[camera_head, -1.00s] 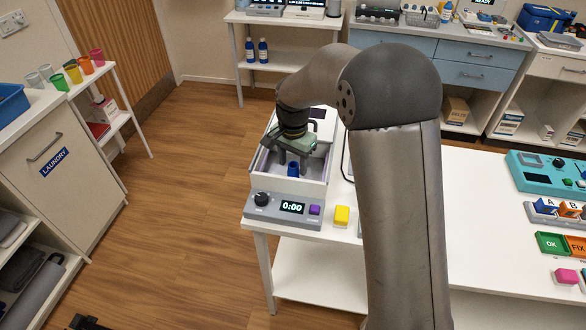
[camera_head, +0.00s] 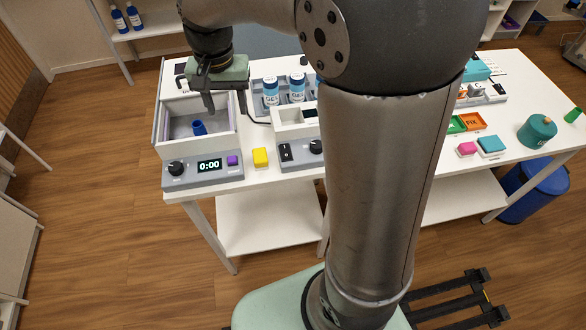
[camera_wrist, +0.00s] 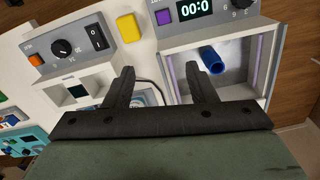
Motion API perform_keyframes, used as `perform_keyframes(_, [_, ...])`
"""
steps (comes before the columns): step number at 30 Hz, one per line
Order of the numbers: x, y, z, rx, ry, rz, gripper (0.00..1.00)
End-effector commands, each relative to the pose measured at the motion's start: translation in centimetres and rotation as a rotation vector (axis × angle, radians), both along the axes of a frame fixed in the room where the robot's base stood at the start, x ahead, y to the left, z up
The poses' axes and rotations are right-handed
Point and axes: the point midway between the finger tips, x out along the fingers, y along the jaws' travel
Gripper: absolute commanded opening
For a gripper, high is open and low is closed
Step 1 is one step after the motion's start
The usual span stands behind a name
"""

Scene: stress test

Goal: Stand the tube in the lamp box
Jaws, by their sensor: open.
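The tube is a short dark-blue cylinder with an open end (camera_head: 199,128). It is inside the open grey lamp box (camera_head: 236,132), which has a knob, a 0:00 display and a purple button on its front. The tube looks upright in the head view; in the wrist view (camera_wrist: 212,60) its open end faces the camera. My gripper (camera_head: 209,104) is above the box, apart from the tube. In the wrist view the gripper's two black fingers (camera_wrist: 159,72) stand wide apart with nothing between them. The tube is beyond the right finger.
A yellow block (camera_head: 260,157) lies right of the box front. A grey unit with a switch and knob (camera_head: 299,154) is beside it. Two white-and-blue GEL bottles (camera_head: 296,88) stand in a rack behind. A cable lies on the table near the box. Pink and teal blocks are farther right.

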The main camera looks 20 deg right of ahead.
Motion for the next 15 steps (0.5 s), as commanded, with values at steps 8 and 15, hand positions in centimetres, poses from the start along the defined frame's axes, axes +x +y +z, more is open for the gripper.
perform_keyframes(8, [-15.5, -6.9, -2.7, -0.008, -0.026, 0.285, 0.51])
perform_keyframes(15, [-20.0, -8.0, -4.8, -0.012, -0.031, 0.382, 0.51])
